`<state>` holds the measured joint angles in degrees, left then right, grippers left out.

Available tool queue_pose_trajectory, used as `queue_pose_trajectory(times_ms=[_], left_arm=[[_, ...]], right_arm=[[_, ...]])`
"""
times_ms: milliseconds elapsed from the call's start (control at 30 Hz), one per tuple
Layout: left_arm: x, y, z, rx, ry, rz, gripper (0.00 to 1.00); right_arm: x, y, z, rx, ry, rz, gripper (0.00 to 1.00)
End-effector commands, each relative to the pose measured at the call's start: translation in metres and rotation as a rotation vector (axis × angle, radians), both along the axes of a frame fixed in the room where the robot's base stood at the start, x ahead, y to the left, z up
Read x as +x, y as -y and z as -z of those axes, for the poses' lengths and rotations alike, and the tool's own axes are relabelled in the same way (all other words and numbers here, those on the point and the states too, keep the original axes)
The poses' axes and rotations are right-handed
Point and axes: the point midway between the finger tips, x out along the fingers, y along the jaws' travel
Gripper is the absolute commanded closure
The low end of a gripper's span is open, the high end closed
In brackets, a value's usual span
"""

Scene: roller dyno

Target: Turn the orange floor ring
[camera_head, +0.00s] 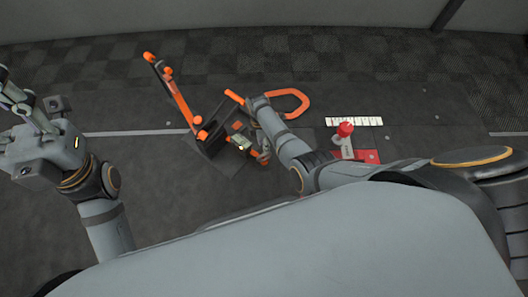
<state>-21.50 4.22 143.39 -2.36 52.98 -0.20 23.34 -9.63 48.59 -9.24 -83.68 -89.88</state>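The orange floor ring (302,101) appears as a rounded orange loop near the middle of the head view. Its left side is partly hidden by the wrist end of my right arm. My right gripper (262,153) seems to be the small grey part below that wrist, beside a dark device. Its fingers are too small and too covered to show whether they are open or whether they touch anything.
A dark base (210,142) with a tilted orange-tipped post (175,92) stands left of the ring. A red knob (345,129) on a red plate (367,156) and a white marked strip (354,121) lie to the right. Dark floor behind is mostly clear.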

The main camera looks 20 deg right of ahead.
Motion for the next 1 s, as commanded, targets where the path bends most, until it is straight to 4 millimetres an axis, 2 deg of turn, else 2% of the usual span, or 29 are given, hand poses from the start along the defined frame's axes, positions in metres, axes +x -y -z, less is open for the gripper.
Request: queue_pose_trajectory(times_ms=[33,200,500,767,1000], left_arm=[[-0.004,0.0,0.009,0.0,0.02,-0.004,0.6],[-0.001,0.002,0.027,0.008,0.013,-0.017,0.6],[-0.001,0.003,0.027,0.011,0.013,-0.019,0.6],[-0.002,0.002,0.027,0.007,0.014,-0.02,0.6],[-0.002,0.001,0.027,0.003,0.013,-0.021,0.6]], right_arm=[[-0.003,0.001,0.021,0.0,-0.002,0.0,0.63],[-0.009,0.001,0.046,0.0,-0.001,0.001,0.63],[-0.01,0.001,0.047,0.0,-0.001,0.001,0.63],[-0.01,0.001,0.047,0.0,-0.001,0.001,0.98],[-0.011,0.001,0.048,0.0,-0.005,0.002,1.0]])
